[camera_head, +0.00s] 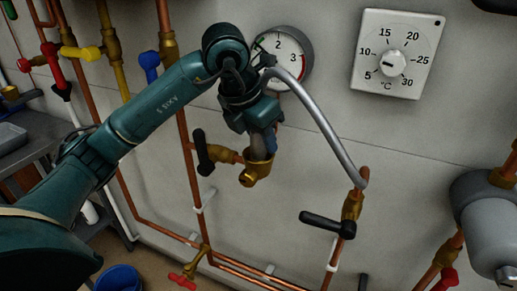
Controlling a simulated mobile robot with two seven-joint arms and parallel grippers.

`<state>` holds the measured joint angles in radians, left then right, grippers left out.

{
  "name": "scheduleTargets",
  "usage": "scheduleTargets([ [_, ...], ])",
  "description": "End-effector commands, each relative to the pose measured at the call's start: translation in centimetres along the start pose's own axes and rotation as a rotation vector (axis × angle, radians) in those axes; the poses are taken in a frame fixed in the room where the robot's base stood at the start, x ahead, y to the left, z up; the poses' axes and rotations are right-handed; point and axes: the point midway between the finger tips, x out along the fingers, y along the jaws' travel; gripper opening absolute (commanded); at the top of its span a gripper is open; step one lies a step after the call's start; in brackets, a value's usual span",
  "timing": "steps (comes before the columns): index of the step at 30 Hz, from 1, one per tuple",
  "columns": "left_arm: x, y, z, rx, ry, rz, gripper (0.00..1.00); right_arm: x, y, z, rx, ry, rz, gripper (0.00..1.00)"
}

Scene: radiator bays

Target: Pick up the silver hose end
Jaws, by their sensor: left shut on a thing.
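The silver hose (318,115) rises from a brass valve with a black lever (328,223) and curves up and left to my left gripper (262,135). My left gripper is shut on the hose's left end, in front of the wall and just above a brass elbow fitting (257,168). The gripper body hides most of the held end. I cannot tell whether that end touches the fitting. My right gripper is not in view.
A round gauge (290,55) is close behind my left wrist. A temperature dial (398,55) hangs at the upper right. Copper pipes (187,150) with coloured levers run at the left. A grey cylinder (490,225) is at the right. A blue bucket (118,279) stands below.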

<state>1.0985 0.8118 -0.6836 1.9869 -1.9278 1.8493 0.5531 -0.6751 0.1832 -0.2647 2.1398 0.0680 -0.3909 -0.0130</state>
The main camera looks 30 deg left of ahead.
Motion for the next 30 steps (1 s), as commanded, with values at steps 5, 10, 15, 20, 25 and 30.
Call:
scheduleTargets([
  [5,0.0,0.0,0.0,0.000,0.000,0.000,0.10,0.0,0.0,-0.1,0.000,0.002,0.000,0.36],
  [10,-0.1,0.0,0.0,0.000,-0.002,0.000,0.00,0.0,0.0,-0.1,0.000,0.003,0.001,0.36],
  [15,-0.2,0.0,0.1,0.000,-0.002,0.000,0.00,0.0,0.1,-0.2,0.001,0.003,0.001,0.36],
  [20,-1.2,0.0,0.6,0.000,-0.004,0.001,0.00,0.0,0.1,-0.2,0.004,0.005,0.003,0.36],
  [25,-3.5,0.0,1.5,-0.001,-0.006,0.001,0.00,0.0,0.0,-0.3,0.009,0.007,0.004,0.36],
  [30,-6.3,0.0,2.7,0.000,-0.005,0.000,0.00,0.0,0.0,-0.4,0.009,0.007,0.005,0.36],
])
